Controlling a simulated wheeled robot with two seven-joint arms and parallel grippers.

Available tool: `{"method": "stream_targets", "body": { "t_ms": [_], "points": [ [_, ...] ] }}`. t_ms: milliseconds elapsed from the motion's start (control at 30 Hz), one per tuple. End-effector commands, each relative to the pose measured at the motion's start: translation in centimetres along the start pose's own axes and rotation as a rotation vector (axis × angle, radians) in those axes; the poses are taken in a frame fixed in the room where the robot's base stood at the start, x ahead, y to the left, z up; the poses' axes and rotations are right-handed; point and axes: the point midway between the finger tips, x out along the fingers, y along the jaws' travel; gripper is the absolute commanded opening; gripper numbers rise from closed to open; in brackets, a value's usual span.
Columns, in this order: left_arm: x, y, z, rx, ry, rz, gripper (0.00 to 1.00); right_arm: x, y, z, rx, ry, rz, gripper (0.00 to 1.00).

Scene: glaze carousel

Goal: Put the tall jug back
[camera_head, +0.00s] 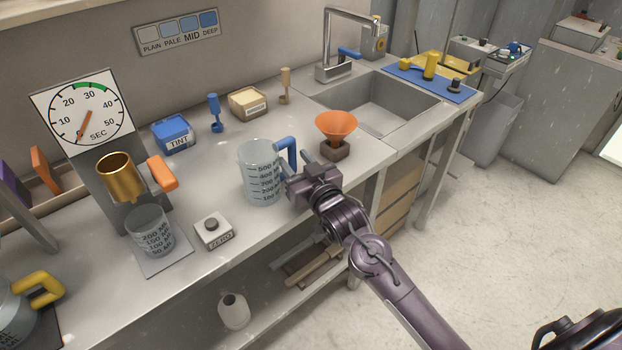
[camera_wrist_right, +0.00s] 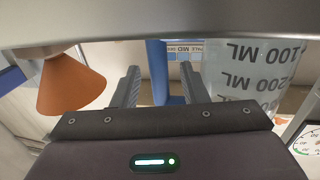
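The tall jug (camera_head: 260,172) is clear with dark volume marks and a blue handle (camera_head: 291,150). It stands upright on the grey bench, left of the orange funnel. My right gripper (camera_head: 290,178) is beside the jug at its handle side. In the right wrist view the blue handle (camera_wrist_right: 157,72) shows between the two spread fingers (camera_wrist_right: 158,88), with gaps at its sides, and the jug's wall (camera_wrist_right: 250,75) is to the right. The right gripper is open. My left gripper is not in view.
An orange funnel (camera_head: 336,125) on a brown block stands close to my right gripper. A small beaker (camera_head: 154,231) sits under a copper cup (camera_head: 120,175); a ZERO button box (camera_head: 213,231) is near the front edge. A yellow-handled jug (camera_head: 20,310) stands lower left. The sink (camera_head: 375,105) is behind.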

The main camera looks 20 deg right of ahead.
Motion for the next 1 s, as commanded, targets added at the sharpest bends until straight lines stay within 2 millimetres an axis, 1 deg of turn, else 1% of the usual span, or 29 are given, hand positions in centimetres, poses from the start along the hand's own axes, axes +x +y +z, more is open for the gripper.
{"method": "stream_targets", "body": {
  "t_ms": [33, 200, 300, 433, 500, 633, 800, 1000],
  "points": [
    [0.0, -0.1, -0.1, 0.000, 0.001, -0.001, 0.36, -1.2, 0.0, 0.1, -0.001, -0.003, -0.001, 0.40],
    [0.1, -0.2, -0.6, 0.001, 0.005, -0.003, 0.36, -4.8, 0.0, 0.2, -0.001, -0.004, -0.001, 0.40],
    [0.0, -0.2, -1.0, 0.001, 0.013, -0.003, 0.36, -6.6, 0.0, 0.1, 0.000, -0.003, -0.001, 0.40],
    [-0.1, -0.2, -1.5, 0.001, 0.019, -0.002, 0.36, -8.4, 0.0, 0.1, -0.001, -0.002, 0.000, 0.40],
    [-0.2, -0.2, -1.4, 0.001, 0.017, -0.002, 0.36, -9.0, 0.0, 0.1, -0.001, -0.001, 0.000, 0.40],
    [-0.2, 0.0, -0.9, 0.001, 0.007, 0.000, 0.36, -9.6, 0.0, 0.0, -0.001, -0.001, 0.000, 0.40],
    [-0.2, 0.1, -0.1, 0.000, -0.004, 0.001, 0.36, -9.7, 0.0, -0.1, 0.000, 0.000, 0.000, 0.40],
    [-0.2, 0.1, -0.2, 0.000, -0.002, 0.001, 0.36, -9.7, 0.0, 0.0, 0.000, 0.000, 0.000, 0.40]
  ]
}}
